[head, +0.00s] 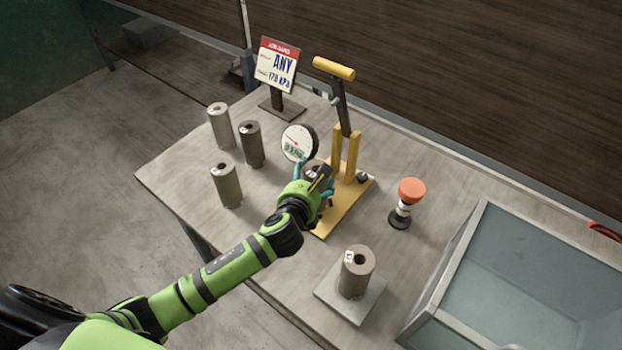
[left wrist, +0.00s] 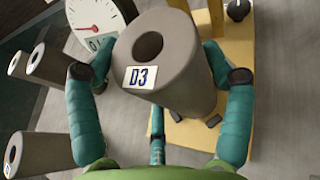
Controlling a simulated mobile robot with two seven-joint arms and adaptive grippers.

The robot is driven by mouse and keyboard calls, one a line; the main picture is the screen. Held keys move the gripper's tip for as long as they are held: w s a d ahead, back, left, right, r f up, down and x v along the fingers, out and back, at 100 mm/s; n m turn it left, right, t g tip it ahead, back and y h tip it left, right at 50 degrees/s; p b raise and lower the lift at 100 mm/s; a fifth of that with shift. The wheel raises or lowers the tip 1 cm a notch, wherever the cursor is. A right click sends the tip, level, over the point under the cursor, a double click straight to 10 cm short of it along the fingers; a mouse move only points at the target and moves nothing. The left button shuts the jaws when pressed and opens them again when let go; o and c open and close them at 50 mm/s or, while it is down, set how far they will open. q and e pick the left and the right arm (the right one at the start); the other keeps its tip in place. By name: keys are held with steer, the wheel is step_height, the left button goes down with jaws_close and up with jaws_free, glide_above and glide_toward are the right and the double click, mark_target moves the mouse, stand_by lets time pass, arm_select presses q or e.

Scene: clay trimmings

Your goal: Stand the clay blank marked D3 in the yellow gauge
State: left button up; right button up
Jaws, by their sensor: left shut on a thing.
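The grey clay blank marked D3 (left wrist: 178,62) is between the teal fingers of my left gripper (left wrist: 160,75), which is shut on it. Its D3 label faces the wrist camera and its top hole shows. In the head view, my left gripper (head: 317,188) is at the front of the yellow gauge (head: 333,220), and the hand hides most of the blank. The gauge has a yellow base, two posts, a raised lever with a yellow handle, and a round dial. The blank is over the base beside the posts; I cannot tell whether its bottom touches. My right gripper is not in view.
Several other blanks stand left of the gauge, including a darker one (head: 251,145). Another blank (head: 357,272) stands on a grey plate (head: 332,296). A red-topped stand (head: 411,191) and a glass-walled bin (head: 510,270) are right. A sign (head: 278,64) stands behind.

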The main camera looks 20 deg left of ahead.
arm_select(q)
steer(key=o, duration=1.6)
steer(key=shift+f, duration=0.1)
steer(key=v, duration=1.2)
steer(key=shift+b, duration=0.4)
